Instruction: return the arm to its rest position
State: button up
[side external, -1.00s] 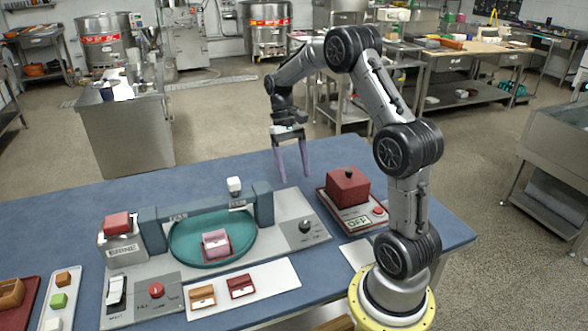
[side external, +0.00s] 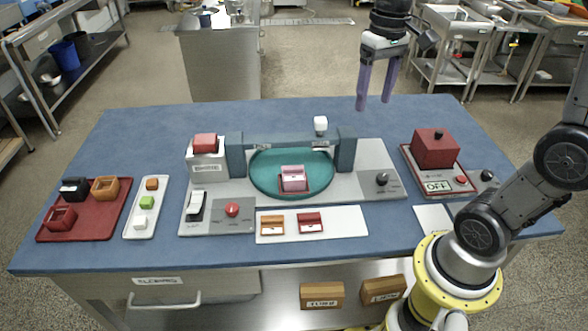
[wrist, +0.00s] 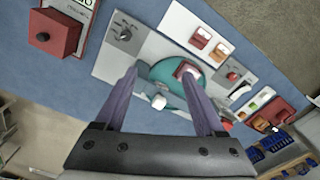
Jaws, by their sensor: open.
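My gripper (side external: 374,103) hangs with its two purple fingers pointing down, near the back edge of the blue table (side external: 130,150). In the wrist view my gripper (wrist: 159,74) is also open and empty, with the table below. My upper arm leaves the side external view at the right edge.
A teal disc (side external: 265,185) under a bridge (side external: 346,148) bears a pink block (side external: 293,178). A red box (side external: 436,148) stands at the right on a base reading OFF. Trays with small blocks, a red tray (side external: 118,230) among them, lie left. The back table strip is clear.

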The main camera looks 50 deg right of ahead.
jog(key=s+a+f+n+t, duration=0.1)
jog(key=s+a+n+t, duration=0.1)
jog(key=s, duration=0.3)
jog(key=s+a+f+n+t, duration=0.1)
jog(key=s+a+t, duration=0.2)
jog(key=s+a, duration=0.2)
jog(key=shift+s+a+f+n, duration=0.2)
jog(key=shift+s+f+n, duration=0.2)
jog(key=shift+s, duration=0.4)
jog(key=shift+r, duration=0.1)
dwell(0.5)
